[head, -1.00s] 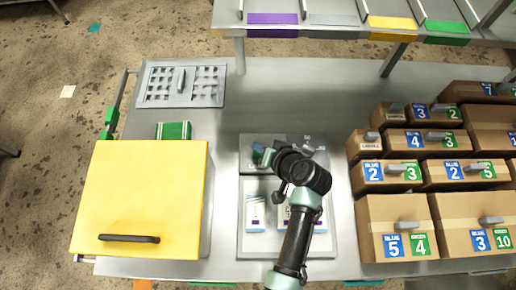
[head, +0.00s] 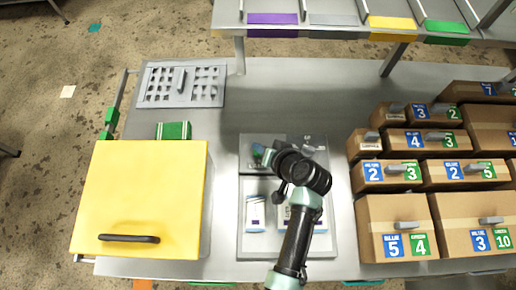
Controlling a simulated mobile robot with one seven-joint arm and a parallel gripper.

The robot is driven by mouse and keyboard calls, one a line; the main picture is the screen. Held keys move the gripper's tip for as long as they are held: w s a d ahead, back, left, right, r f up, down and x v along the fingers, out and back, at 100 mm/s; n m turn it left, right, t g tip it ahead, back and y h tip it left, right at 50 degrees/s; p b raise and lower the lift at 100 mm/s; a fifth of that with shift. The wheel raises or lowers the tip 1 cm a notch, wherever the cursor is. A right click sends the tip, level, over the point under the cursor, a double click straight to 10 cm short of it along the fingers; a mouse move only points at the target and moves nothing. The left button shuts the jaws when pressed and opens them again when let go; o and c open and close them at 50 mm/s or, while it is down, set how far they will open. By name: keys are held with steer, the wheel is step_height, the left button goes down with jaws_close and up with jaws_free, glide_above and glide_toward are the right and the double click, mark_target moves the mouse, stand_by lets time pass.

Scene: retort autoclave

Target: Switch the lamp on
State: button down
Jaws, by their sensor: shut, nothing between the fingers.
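No lamp or lamp switch can be made out with certainty in the head view. My gripper (head: 312,144) shows as a small grey shape just beyond the dark wrist joint of my arm. It is shut and empty, over the far part of a grey panel (head: 246,196) on the bench. My arm covers much of this panel, and contact between gripper and panel cannot be told. A small blue-green part (head: 262,154) shows left of the joint; what it is cannot be told. White and blue packs (head: 255,213) lie on the panel's near part.
A yellow box (head: 140,190) with a dark handle stands on the left. A grey perforated tray (head: 215,96) and a green block (head: 174,131) lie behind it. Several numbered cartons (head: 398,212) fill the right. A raised shelf (head: 335,32) crosses the back. The bench's back middle is clear.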

steer(key=shift+f, duration=0.1)
steer(key=shift+f+b, duration=0.4)
steer(key=shift+f+b, duration=0.45)
steer(key=shift+f, duration=0.1)
stand_by(0.8)
steer(key=shift+r, duration=0.1)
steer(key=shift+r+p, duration=0.9)
steer(key=shift+r, duration=0.05)
steer(key=shift+r, duration=0.1)
step_height(320, 180, up, 6)
steer(key=p, duration=0.5)
steer(key=shift+f, duration=0.2)
